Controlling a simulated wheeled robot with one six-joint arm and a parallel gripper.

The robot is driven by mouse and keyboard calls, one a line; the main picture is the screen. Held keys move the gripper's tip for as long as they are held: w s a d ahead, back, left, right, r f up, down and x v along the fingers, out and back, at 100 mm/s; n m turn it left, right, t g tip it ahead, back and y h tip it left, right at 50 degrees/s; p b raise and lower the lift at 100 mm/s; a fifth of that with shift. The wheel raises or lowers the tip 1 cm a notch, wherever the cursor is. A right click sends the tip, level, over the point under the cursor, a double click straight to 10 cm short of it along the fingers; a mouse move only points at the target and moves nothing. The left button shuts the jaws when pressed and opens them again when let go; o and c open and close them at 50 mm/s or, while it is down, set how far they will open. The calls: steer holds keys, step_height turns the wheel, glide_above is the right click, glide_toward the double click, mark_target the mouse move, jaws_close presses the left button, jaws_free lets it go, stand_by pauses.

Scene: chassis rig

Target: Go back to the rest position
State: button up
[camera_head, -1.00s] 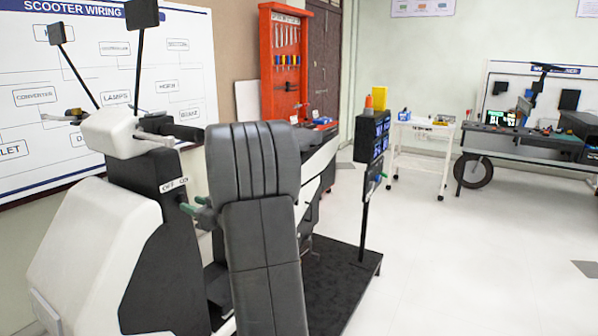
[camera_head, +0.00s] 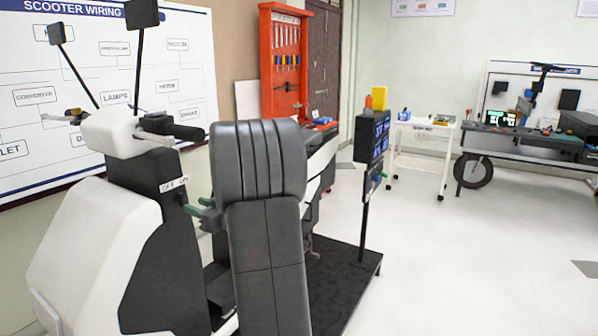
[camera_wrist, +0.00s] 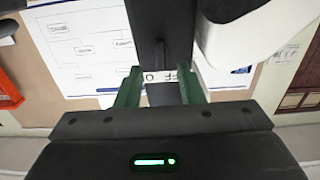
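The scooter rig's white front body (camera_head: 85,245) and dark column (camera_head: 160,210) stand at the left in the head view. A white OFF/ON label (camera_head: 173,184) is on the column. My gripper (camera_head: 192,208) has green fingers close to the column, just below and right of the label. My dark arm hides part of the gripper in the head view. In the wrist view, the two green fingers of my gripper (camera_wrist: 160,75) are spread apart, with the label (camera_wrist: 165,76) showing between them. I see nothing clamped between them.
Handlebars (camera_head: 175,130) and mirrors (camera_head: 142,14) rise above the column, near a wiring board (camera_head: 188,60). A display post (camera_head: 364,215) stands on the black platform (camera_head: 335,285). A white cart (camera_head: 420,130) and workbench (camera_head: 520,145) are farther back.

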mark_target(184, 199)
steer(key=x, duration=0.5)
steer(key=shift+a, duration=0.25)
steer(key=shift+w+r+m+p, duration=0.2)
steer(key=shift+m+p, duration=0.1)
steer(key=shift+p, duration=0.4)
steer(key=shift+s+m+p, duration=0.15)
steer(key=shift+m+p, duration=0.65)
steer(key=shift+p, duration=0.05)
steer(key=m+p, duration=0.4)
steer(key=p, duration=0.1)
steer(key=m+p, duration=0.5)
steer(key=p, duration=0.2)
steer(key=shift+m, duration=0.4)
steer(key=b+v, duration=0.1)
steer(key=v, duration=0.2)
steer(key=shift+s+d+f, duration=0.1)
steer(key=shift+d+f, duration=0.1)
steer(key=shift+d, duration=0.1)
steer(key=shift+s+d, duration=0.35)
steer(key=shift+d, duration=0.2)
